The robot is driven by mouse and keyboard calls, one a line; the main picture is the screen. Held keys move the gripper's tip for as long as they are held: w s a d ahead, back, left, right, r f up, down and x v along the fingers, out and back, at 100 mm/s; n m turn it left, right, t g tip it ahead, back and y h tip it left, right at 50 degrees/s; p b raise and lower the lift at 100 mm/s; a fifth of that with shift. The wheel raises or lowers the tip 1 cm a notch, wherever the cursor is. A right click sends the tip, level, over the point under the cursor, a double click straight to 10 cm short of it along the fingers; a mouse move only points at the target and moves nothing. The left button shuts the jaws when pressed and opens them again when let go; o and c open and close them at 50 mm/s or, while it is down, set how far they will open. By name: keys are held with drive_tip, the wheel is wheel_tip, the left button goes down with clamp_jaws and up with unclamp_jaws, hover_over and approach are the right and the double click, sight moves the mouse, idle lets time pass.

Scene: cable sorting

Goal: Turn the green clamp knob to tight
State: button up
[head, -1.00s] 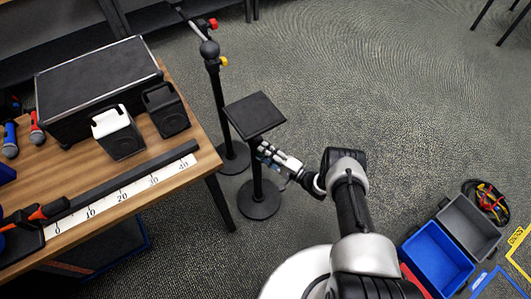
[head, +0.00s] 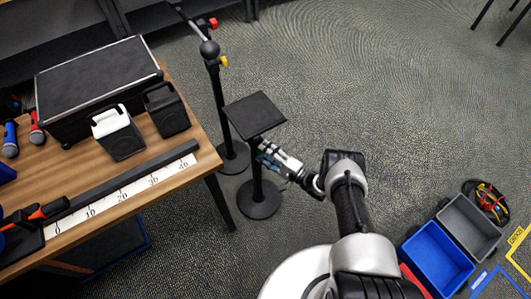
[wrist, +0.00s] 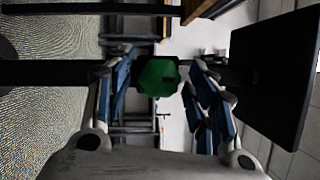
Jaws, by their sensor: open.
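The green clamp knob (wrist: 158,76) is a faceted knob on a dark collar of the black stand's pole (wrist: 50,73), in the middle of the wrist view. My gripper (wrist: 160,80) is open, with blue-padded fingers to the left and right of the knob. I see no clear contact between fingers and knob. In the head view my gripper (head: 268,157) is beside the pole, just below the square black top plate (head: 254,114) of the stand. The knob cannot be made out there. The knob's tightness cannot be told.
A second black stand (head: 217,100) with red and yellow knobs stands just behind. The wooden table (head: 190,182) at left carries a black case (head: 98,80), two small speakers and a ruler strip. Blue and grey bins (head: 437,258) lie at lower right.

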drive_tip(key=r+v, duration=0.1)
drive_tip(key=v, duration=1.1)
drive_tip(key=shift+f, duration=0.5)
